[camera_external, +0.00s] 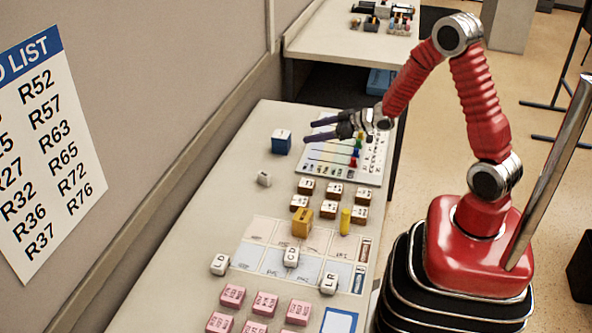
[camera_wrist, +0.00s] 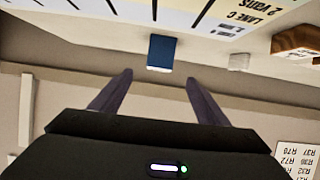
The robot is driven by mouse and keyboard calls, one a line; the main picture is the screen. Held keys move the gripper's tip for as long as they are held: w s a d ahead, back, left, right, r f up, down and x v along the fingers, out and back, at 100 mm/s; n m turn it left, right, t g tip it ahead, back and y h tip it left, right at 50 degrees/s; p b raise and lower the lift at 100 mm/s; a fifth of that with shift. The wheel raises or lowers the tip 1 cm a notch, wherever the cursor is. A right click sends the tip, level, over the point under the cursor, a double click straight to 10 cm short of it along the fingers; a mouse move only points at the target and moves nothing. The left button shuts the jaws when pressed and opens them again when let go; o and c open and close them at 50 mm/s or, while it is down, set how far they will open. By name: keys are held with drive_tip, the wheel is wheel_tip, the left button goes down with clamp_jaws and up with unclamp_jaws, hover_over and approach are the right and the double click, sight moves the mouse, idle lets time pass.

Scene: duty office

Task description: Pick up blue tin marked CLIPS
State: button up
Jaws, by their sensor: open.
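A blue tin (camera_external: 281,145) with a white top stands upright on the long table near the wall. Its marking is too small to read. It also shows in the wrist view (camera_wrist: 161,52), ahead of my fingers and roughly centred between them. My gripper (camera_external: 309,130) is open and empty, with its fingers pointing left towards the tin. In the wrist view my gripper (camera_wrist: 159,77) has its two dark fingers spread apart, with the tin beyond their tips and not touching them.
A white board (camera_external: 340,150) with coloured pegs lies under and beside my gripper. A small white block (camera_external: 264,179) sits just in front of the tin. Several brown-and-white blocks (camera_external: 329,209) and pink blocks (camera_external: 264,304) stand nearer. The wall (camera_external: 190,80) runs along the left.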

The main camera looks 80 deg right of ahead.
sight(289, 138)
drive_tip(key=shift+d+f, duration=0.1)
drive_tip(key=shift+f, duration=0.35)
drive_tip(key=x, duration=0.8)
drive_tip(key=shift+w+r, duration=0.1)
drive_tip(key=shift+r, duration=0.05)
drive_tip(key=shift+w, duration=0.25)
drive_tip(key=shift+x, duration=2.6)
drive_tip(key=shift+r, duration=0.2)
drive_tip(key=c, duration=1.2)
